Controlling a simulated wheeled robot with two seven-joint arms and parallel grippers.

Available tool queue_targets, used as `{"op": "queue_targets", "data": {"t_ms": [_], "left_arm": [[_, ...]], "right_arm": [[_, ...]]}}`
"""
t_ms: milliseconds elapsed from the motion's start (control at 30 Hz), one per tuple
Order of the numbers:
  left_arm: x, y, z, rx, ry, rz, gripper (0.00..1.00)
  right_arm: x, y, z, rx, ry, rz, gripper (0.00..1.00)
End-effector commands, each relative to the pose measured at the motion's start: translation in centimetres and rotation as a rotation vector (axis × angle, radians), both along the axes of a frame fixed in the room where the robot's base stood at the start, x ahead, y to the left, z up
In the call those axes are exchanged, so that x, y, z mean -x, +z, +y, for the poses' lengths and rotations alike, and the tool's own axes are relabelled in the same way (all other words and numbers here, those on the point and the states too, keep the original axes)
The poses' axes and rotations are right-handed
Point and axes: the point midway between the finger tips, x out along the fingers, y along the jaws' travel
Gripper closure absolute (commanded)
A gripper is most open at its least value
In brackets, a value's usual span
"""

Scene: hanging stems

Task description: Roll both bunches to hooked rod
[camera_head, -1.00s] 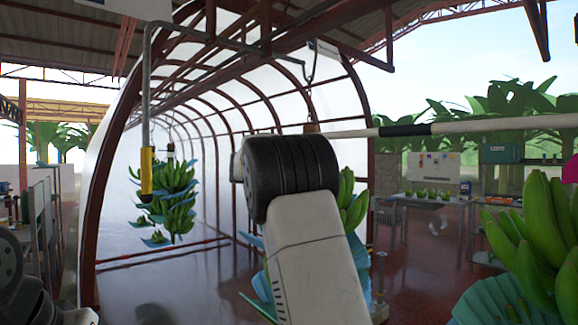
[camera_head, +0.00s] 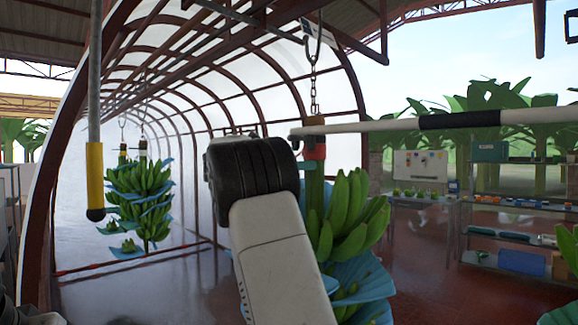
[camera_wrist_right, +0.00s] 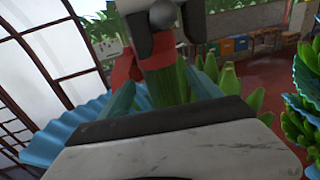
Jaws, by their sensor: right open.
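A near banana bunch (camera_head: 345,220), green with blue sheets, hangs on a chain (camera_head: 314,90). It also shows in the right wrist view (camera_wrist_right: 245,95). Two more bunches (camera_head: 140,200) hang close together at the left. A grey rod with a yellow sleeve (camera_head: 95,180) and black ball end hangs before them; its top is out of frame. My right gripper (camera_head: 312,152) is open at the top of the near bunch's stem, mostly hidden behind my wrist. Red parts (camera_wrist_right: 124,72) sit beside the green stem (camera_wrist_right: 172,88) in the wrist view; contact is unclear. My left gripper is out of view.
A white bar with a black band (camera_head: 445,121) runs right from the near stem's top. Another bunch (camera_wrist_right: 305,120) hangs at the right in the wrist view. Shelves (camera_head: 520,225) stand at the right.

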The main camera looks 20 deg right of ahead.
Motion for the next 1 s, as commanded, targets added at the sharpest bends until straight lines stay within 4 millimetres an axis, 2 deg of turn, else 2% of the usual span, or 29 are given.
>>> {"op": "queue_targets", "data": {"t_ms": [200, 400, 767, 1000], "left_arm": [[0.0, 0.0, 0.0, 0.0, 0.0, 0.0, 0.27], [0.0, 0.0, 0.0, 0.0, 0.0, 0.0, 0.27], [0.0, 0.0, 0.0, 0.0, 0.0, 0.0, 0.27], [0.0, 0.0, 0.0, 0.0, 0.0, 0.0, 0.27]], "right_arm": [[-0.6, 0.0, -3.7, 0.0, -0.004, 0.0, 0.27], [-1.2, 0.0, -6.0, 0.0, 0.0, -0.001, 0.27], [-1.3, 0.0, -6.6, 0.0, 0.001, 0.0, 0.27], [-1.3, 0.0, -6.6, 0.0, 0.0, 0.0, 0.72]]}}
